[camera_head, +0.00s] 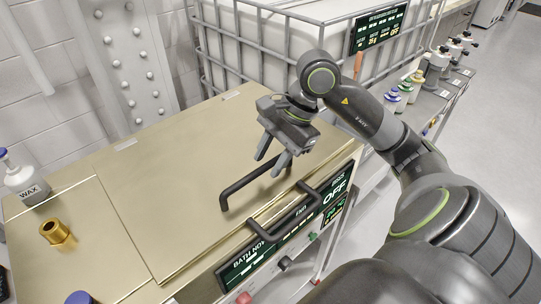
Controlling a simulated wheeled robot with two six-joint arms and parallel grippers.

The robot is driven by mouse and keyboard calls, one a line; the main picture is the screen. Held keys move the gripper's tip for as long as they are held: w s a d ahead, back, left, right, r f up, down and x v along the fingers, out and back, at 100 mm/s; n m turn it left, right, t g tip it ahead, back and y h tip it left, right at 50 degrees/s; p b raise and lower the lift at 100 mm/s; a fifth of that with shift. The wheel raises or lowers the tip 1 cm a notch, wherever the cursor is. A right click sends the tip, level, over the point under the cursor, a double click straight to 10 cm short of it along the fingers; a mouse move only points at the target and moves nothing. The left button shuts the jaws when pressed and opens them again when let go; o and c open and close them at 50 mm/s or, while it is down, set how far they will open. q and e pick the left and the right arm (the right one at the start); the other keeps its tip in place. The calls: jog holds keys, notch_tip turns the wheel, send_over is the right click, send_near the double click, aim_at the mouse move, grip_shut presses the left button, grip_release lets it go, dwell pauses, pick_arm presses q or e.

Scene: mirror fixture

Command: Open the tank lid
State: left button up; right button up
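The tank lid (150,190) is a flat, gold-beige panel lying closed on top of the tank. A black bar handle (240,184) stands on the lid near its front edge. My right gripper (267,167) is over the far end of this handle with its fingers pointing down. The fingers are apart, and the bar appears to run between their tips. I cannot tell whether they touch it. My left gripper is not in view.
A second black handle (312,205) sits on the front edge, by a dark display panel (262,256). A wax bottle (27,184) and a brass fitting (55,232) stand at left. A caged white tank (285,45) stands behind. Several bottles line the right bench.

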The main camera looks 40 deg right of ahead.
jog(key=shift+f, duration=0.1)
grip_shut()
dwell(0.5)
